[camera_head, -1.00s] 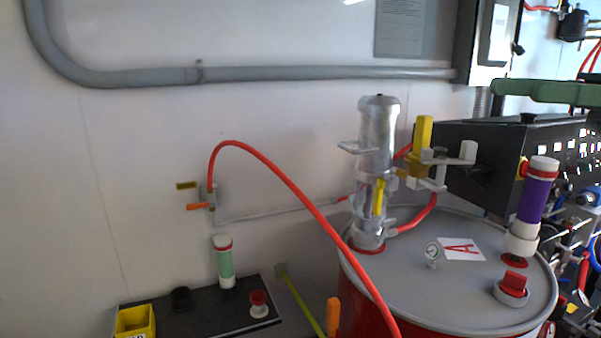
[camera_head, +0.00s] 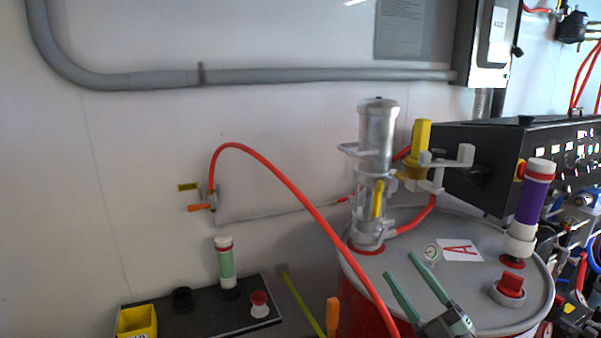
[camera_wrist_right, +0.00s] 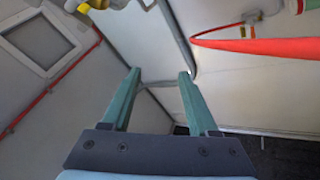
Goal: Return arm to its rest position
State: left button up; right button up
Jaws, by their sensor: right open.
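My right gripper (camera_head: 407,279) shows at the lower right of the head view, in front of the drum marked A (camera_head: 390,275). Its two green fingers are apart with nothing between them. The right wrist view also shows the open green fingers (camera_wrist_right: 160,75), with wall and pipe beyond them. My left gripper is in neither view.
A silver pump (camera_head: 376,140) with a yellow-handled valve (camera_head: 421,140) stands on the drum. A purple cylinder (camera_head: 532,200) and a red cap (camera_head: 510,286) are on its lid. A red hose (camera_head: 290,190) arcs across the front. A black shelf (camera_head: 205,318) is lower left.

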jog(key=s+f+m+g+h, duration=0.2)
jog(key=s+f+m+h, duration=0.15)
jog(key=f, duration=0.45)
jog(key=s+f+m+g+h, duration=0.1)
jog(key=s+f+m+h, duration=0.2)
jog(key=f, duration=0.5)
jog(key=s+f+m+g+h, duration=0.25)
jog(key=f+m, duration=0.25)
jog(key=f, duration=0.3)
jog(key=s+a+f+m+g, duration=0.1)
jog(key=s+f+m+g, duration=0.1)
jog(key=s+f, duration=0.4)
jog(key=s+a+f+m+g+h, duration=0.1)
jog(key=s+f+m+g, duration=0.1)
jog(key=s+f, duration=0.5)
jog(key=s+g, duration=0.1)
jog(key=s, duration=0.3)
jog(key=shift+m+g+p, duration=0.3)
jog(key=shift+m+g, duration=0.05)
